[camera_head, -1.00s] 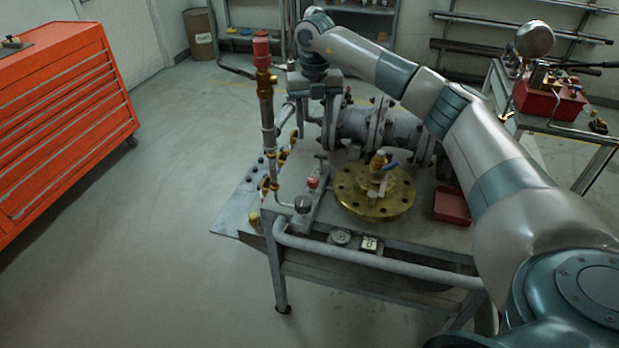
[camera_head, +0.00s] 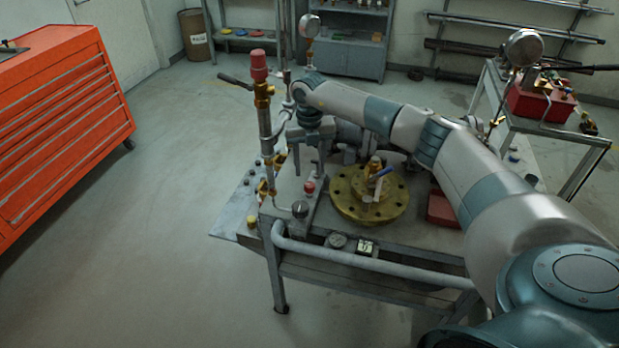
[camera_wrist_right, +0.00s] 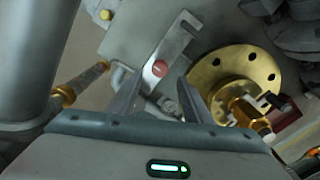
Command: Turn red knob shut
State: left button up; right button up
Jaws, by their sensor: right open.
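A small round red knob (camera_head: 309,187) sits on a narrow grey plate on the near left part of the workbench. In the right wrist view the red knob (camera_wrist_right: 160,68) shows between and beyond my fingertips. My right gripper (camera_head: 308,170) points down above and slightly behind the knob in the head view. Its fingers are apart and empty (camera_wrist_right: 160,88), and I see no contact with the knob. A larger red cap (camera_head: 259,66) tops the upright brass-fitted pipe to the left. My left gripper is not in view.
The brass flange (camera_head: 368,195) with a blue-handled valve stands right of the knob. The upright pipe (camera_head: 265,125) stands close to the left of my gripper. A red tray (camera_head: 443,208) lies farther right.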

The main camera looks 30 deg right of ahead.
aim_at(309, 184)
notch_tip(309, 184, down, 7)
jog(key=shift+r+p, duration=0.15)
jog(key=shift+p, duration=0.6)
jog(key=c, duration=1.1)
